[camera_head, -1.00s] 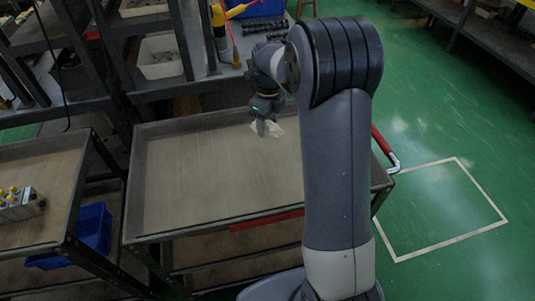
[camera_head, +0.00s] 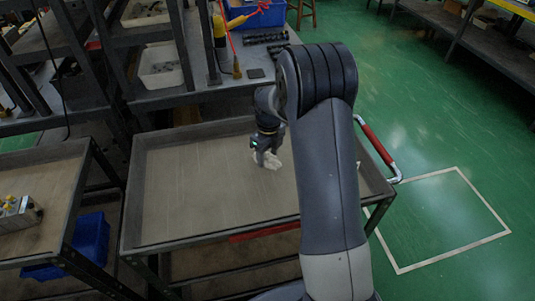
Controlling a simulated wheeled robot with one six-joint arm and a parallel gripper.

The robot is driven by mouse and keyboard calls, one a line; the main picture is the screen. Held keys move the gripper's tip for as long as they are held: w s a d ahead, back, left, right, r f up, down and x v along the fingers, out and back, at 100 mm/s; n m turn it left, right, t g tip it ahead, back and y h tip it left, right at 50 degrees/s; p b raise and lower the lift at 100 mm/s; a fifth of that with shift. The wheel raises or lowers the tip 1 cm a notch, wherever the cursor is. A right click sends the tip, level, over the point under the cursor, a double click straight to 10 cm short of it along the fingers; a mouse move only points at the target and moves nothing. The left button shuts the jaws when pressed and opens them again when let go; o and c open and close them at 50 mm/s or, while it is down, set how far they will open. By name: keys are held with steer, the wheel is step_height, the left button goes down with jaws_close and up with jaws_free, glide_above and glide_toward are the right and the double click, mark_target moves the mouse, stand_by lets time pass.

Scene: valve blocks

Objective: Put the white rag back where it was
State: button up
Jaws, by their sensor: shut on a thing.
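The white rag (camera_head: 272,163) is a small crumpled pale cloth. It is at the tip of my gripper (camera_head: 265,158), which is shut on it. Both are over the right part of the cart's brown top tray (camera_head: 190,195). I cannot tell whether the rag touches the tray surface. My arm covers the right part of the tray.
The cart has a red handle (camera_head: 375,145) at its right. A second cart at the left holds a valve block (camera_head: 18,213), with a blue bin (camera_head: 85,240) below. A workbench (camera_head: 200,92) with white bins (camera_head: 160,66) stands behind. The tray's left and middle are clear.

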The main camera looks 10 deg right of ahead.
steer(key=shift+f, duration=0.1)
steer(key=o, duration=0.9)
step_height(320, 180, up, 12)
steer(key=shift+w+d+r+p, duration=0.1)
steer(key=shift+d+r+p, duration=0.1)
steer(key=shift+p, duration=0.15)
